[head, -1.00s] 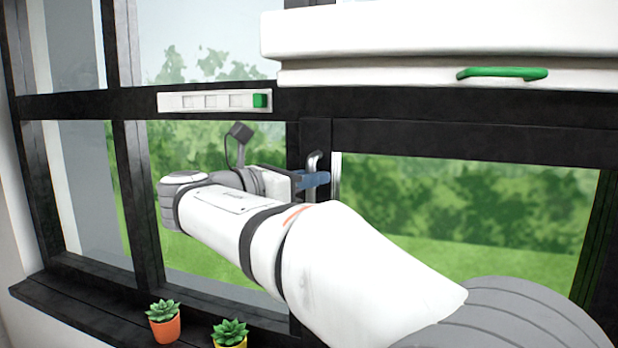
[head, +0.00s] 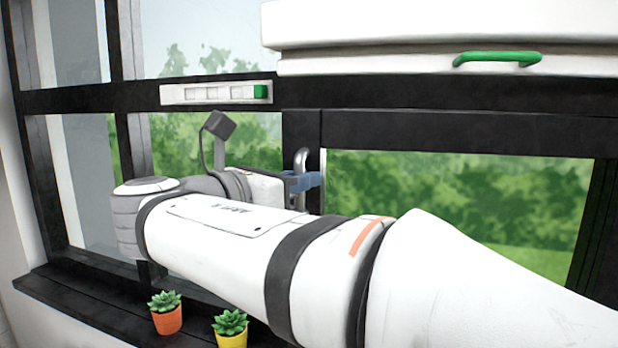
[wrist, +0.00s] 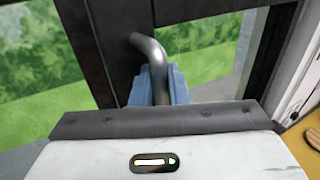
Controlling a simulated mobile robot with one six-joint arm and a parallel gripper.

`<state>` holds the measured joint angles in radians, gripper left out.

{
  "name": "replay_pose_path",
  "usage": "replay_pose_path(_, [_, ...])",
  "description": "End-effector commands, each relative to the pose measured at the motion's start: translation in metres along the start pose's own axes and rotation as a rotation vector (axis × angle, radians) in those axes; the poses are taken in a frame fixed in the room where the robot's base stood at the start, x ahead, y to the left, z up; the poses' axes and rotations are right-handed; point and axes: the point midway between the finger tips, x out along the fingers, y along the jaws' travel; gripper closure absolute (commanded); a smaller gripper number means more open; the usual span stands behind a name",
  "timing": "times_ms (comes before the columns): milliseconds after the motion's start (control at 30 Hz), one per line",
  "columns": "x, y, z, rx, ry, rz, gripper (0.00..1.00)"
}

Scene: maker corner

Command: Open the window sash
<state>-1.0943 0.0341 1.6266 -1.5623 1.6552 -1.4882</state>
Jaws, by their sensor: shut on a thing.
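The window has a black frame with a grey metal handle (head: 301,168) on an upright near the middle of the head view. The same bent handle shows in the wrist view (wrist: 150,60). My gripper (head: 306,182) has blue fingers, which are closed around the handle; in the wrist view the fingers (wrist: 160,84) sit on both sides of the bar. The window sash (head: 316,135) seems to be the black-framed panel that carries the handle. My arm hides the lower part of the window, so I cannot tell how wide any gap is.
Two succulents, in an orange pot (head: 167,319) and a yellow pot (head: 232,339), stand on the dark sill (head: 70,295) below my arm. A white box-like unit with a green handle (head: 497,59) hangs at upper right. A white strip (head: 213,93) with a green square is on the crossbar.

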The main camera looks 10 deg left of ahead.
Motion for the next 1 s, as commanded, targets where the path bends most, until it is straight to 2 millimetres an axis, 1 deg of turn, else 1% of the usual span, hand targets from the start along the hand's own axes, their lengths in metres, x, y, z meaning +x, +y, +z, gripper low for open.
replay_pose_path(267, [0.003, -0.002, 0.001, 0.000, -0.002, -0.004, 1.00])
replay_pose_path(300, [0.003, -0.002, 0.001, 0.000, -0.002, -0.005, 0.85])
replay_pose_path(367, [0.003, -0.002, 0.001, 0.000, -0.002, -0.006, 0.80])
replay_pose_path(633, [0.001, -0.002, 0.000, 0.000, -0.001, -0.006, 0.80])
replay_pose_path(767, [-0.013, -0.001, -0.001, 0.001, -0.001, -0.003, 0.80])
replay_pose_path(900, [-0.039, -0.001, -0.002, 0.001, -0.001, -0.002, 0.80])
replay_pose_path(1000, [-0.054, -0.001, -0.001, 0.001, -0.001, -0.003, 0.80])
